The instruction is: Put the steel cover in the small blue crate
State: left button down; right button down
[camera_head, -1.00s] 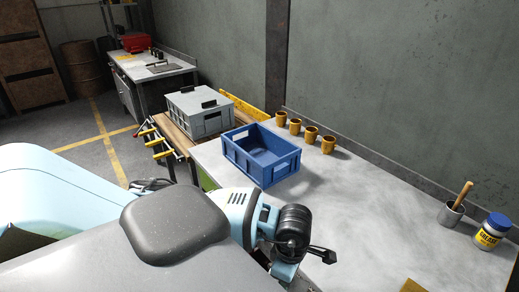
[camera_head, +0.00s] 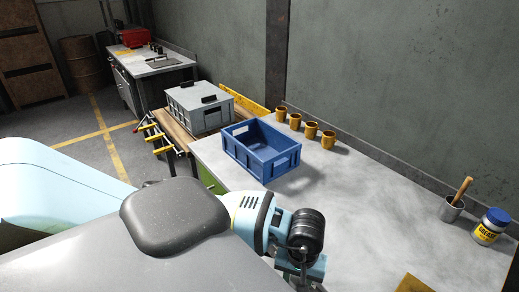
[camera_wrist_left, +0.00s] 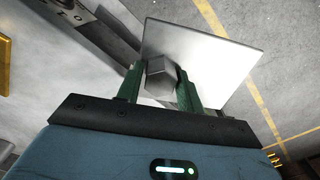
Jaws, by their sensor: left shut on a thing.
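The cover does not show in the head view, where my wrist stands in front of the bench and my fingers are hidden. The small blue crate (camera_head: 232,150) stands on the bench, up and left of my left wrist. It looks empty, and the cover is apart from it. My right gripper is not in view.
A grey crate (camera_head: 199,119) with black handles stands left of the blue crate. Several brown cups (camera_head: 311,130) line the wall side. A metal pot (camera_head: 451,209) and a grease jar (camera_head: 490,227) stand at the right. The bench (camera_head: 370,210) between is clear.

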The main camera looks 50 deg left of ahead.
pick_arm(q)
jog(key=m, duration=0.2)
jog(key=d+m, duration=0.1)
jog(key=m, duration=0.2)
jog(key=shift+w+m, duration=0.15)
jog(key=shift+m, duration=0.15)
jog(key=shift+a, duration=0.15)
